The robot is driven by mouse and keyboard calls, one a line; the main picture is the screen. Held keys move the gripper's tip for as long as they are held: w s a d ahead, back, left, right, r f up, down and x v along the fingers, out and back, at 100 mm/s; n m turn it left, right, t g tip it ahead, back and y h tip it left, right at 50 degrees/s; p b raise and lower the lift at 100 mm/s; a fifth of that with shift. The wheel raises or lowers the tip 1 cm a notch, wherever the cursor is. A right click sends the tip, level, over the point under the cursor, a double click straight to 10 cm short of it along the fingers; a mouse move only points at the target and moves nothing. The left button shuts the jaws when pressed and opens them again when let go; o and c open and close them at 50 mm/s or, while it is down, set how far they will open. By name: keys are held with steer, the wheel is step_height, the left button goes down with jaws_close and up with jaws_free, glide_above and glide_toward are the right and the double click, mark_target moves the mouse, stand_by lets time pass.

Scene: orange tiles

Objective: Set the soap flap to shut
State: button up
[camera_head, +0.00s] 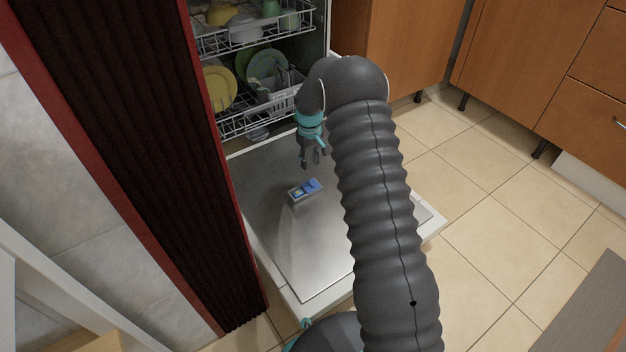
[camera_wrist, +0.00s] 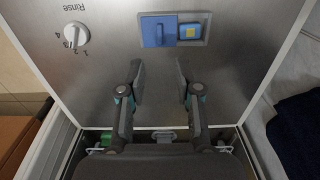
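The soap dispenser (camera_wrist: 207,40) is set in the inner face of the lowered dishwasher door. Its blue flap (camera_wrist: 158,31), with a raised grip, sits at the left in the wrist view. A blue and yellow tablet (camera_wrist: 188,31) shows uncovered in the compartment to its right, so the flap stands open. In the head view the flap (camera_head: 312,186) is a small blue patch on the door. My gripper (camera_wrist: 159,68) is open and empty, its two fingers apart, short of the flap. In the head view my gripper (camera_head: 311,160) hangs above the door, just beyond the dispenser.
The steel dishwasher door (camera_head: 300,245) lies flat and mostly clear. A rinse dial (camera_wrist: 76,36) sits left of the dispenser in the wrist view. The lower rack (camera_head: 245,122) with plates stands behind my gripper. Wooden cabinets (camera_head: 395,45) stand to the right.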

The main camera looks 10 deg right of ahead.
mark_target(311, 182)
step_height(311, 182, down, 9)
steer(key=shift+f+b, duration=0.1)
steer(key=shift+b, duration=0.35)
jaws_close()
steer(key=shift+d, duration=0.1)
